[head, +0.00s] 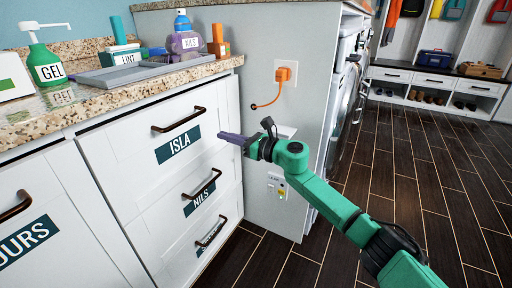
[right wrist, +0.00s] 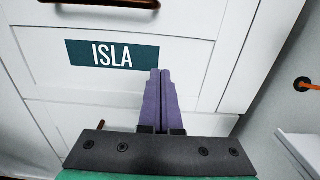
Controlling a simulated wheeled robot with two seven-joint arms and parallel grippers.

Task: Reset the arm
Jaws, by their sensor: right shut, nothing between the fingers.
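My right arm is green and reaches in from the lower right of the head view. Its gripper (head: 222,137) has purple fingers, shut with nothing between them. The fingertips are in front of the white ISLA drawer (head: 120,132), to the right of its label. In the right wrist view the shut fingers (right wrist: 160,75) point at the ISLA drawer (right wrist: 190,50), just right of and below its teal label (right wrist: 112,54). I cannot tell whether they touch the drawer front. The drawer looks closed. My left gripper is not in view.
Below are the NILS drawer (head: 185,185) and another drawer. The granite counter (head: 100,108) holds a GEL pump bottle (head: 43,60), a grey tray (head: 125,76) and a purple bottle (head: 184,40). An orange plug (head: 283,74) with cord is on the side panel. Dark floor (head: 400,165) is open at right.

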